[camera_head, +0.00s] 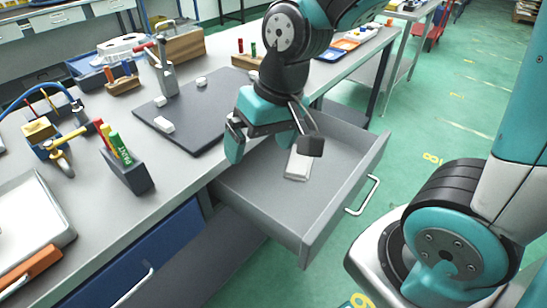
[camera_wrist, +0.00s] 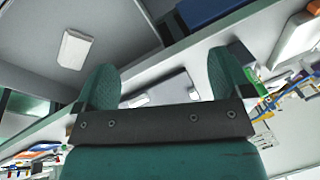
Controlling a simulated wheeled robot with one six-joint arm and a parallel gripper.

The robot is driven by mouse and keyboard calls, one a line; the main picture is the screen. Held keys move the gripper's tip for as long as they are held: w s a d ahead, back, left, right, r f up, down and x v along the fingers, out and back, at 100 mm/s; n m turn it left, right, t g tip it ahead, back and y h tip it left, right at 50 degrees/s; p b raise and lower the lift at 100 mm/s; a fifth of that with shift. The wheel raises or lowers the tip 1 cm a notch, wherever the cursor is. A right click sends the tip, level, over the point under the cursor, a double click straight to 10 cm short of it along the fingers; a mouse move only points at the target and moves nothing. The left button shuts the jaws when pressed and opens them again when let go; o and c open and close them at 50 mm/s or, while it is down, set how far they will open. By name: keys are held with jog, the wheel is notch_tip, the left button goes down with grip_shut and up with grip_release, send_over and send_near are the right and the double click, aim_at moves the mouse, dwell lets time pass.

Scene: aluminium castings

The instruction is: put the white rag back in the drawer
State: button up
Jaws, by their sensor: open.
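A flat white folded piece, which looks like the white rag (camera_head: 298,164), lies on the floor of the open grey drawer (camera_head: 275,205). It also shows at the upper left of the wrist view (camera_wrist: 75,48), flat and apart from the fingers. My gripper (camera_head: 272,148) is above the drawer, near its table-side edge, with its fingers spread and nothing between them. In the head view one finger partly overlaps the area just beside the rag. The open fingers also show in the wrist view (camera_wrist: 163,82).
A dark mat (camera_head: 190,115) with several small white pieces lies on the grey table (camera_head: 95,190). A marker holder (camera_head: 128,170), clamp stand (camera_head: 165,75) and wooden block (camera_head: 184,46) stand around it. The drawer's handle (camera_head: 364,196) sticks out over clear green floor.

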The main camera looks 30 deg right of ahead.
jog(key=s+a+r+n, duration=0.2)
jog(key=s+n, duration=0.1)
jog(key=s, duration=0.2)
jog(key=s+a+r+n+g+y, duration=0.1)
jog(key=s+a+r+n, duration=0.1)
jog(key=s+r+n, duration=0.1)
jog(key=shift+s+g, duration=0.3)
jog(key=shift+s, duration=0.55)
jog(key=shift+r, duration=0.1)
